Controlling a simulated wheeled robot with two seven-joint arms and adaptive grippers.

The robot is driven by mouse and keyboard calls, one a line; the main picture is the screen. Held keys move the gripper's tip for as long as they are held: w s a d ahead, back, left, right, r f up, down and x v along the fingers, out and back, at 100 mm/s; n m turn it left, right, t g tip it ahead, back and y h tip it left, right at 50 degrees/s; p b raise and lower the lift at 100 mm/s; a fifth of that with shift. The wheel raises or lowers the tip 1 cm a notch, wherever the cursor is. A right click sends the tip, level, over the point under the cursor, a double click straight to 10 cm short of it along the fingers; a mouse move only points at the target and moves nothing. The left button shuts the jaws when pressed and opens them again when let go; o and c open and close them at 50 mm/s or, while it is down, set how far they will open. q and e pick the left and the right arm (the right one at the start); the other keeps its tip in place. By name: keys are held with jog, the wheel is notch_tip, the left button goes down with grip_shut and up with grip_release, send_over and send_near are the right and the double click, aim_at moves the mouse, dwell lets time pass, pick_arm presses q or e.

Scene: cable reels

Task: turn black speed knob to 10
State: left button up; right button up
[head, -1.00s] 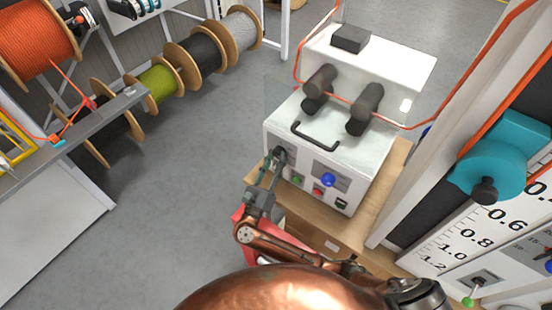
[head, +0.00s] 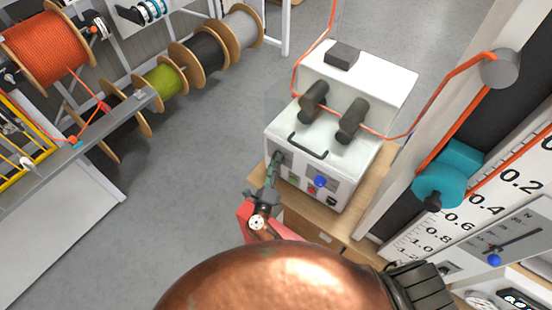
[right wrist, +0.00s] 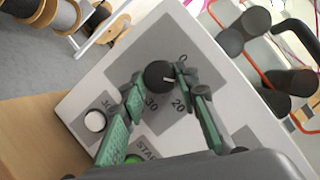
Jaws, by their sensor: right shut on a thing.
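The black speed knob (right wrist: 158,75) is on the grey dial plate of the white machine in the right wrist view. A short white pointer line on it points right, toward one finger. The printed 0, 20 and 30 show around it; the stretch between 0 and 20 is partly hidden by that finger. My right gripper (right wrist: 160,79) is shut on the knob, one green finger on each side. In the head view my right gripper (head: 274,167) is at the machine's front left and hides most of the knob. My left gripper is not in view.
The white machine (head: 345,150) stands on a wooden bench. Its front also has a blue knob (head: 320,181), a green button (head: 293,176) and a red button (head: 311,190). An orange cable (head: 408,132) runs past its black rollers. Open floor lies to the left.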

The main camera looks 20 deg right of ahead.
jog(key=shift+n, duration=0.3)
jog(key=o, duration=1.1)
